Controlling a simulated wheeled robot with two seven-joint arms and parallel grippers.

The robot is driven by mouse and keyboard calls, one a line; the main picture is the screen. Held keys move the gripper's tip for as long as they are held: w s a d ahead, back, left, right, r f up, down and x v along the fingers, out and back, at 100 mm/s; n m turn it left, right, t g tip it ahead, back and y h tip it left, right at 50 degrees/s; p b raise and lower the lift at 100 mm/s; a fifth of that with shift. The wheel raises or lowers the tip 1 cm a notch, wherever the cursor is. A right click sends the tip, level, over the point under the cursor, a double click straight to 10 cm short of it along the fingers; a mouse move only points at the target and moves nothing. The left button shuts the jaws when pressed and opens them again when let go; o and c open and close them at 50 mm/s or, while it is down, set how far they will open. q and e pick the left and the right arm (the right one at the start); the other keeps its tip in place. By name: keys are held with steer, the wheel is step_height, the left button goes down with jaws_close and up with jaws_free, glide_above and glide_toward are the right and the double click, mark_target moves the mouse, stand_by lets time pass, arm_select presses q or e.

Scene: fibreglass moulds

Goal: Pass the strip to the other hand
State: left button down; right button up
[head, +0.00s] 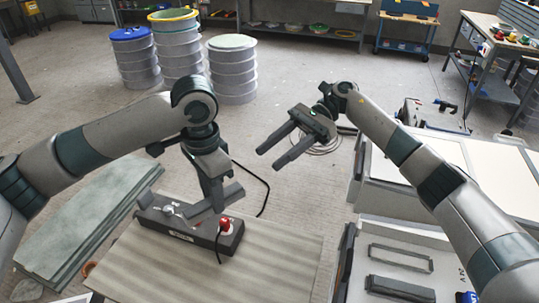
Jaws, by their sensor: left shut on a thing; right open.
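A dark grey power strip (190,234) with a red plug, a white plug and a small label is over the striped board at the lower left. My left gripper (212,208) points down and is shut on the strip near its middle. Its fingers partly cover the strip, and I cannot tell whether the strip touches the board. A black cable runs near it. My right gripper (269,158) is open and empty. It is up and to the right of the strip, apart from it, with its fingers pointing left.
The striped board (265,265) lies below. Stacked greenish sheets (85,220) are at left. A pale workbench (465,150) and a tray with grey frames (400,245) are at right. Drums (232,75) stand at the back. The floor between is mostly clear.

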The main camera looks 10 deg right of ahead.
mark_target(239, 184)
arm_select(q)
steer(key=shift+d, duration=0.1)
arm_select(e)
steer(key=shift+s+a+n+h, duration=0.2)
steer(key=shift+s+a+n, duration=0.05)
steer(key=shift+a, duration=0.2)
steer(key=shift+s+a+n+h, duration=0.2)
steer(key=shift+a+n, duration=0.05)
steer(key=shift+a, duration=0.15)
steer(key=shift+g, duration=0.3)
steer(key=shift+x, duration=6)
steer(key=c, duration=1)
arm_select(q)
steer(key=c, duration=1.4)
jaws_free()
arm_select(e)
jaws_close()
arm_select(q)
steer(key=shift+r, duration=0.1)
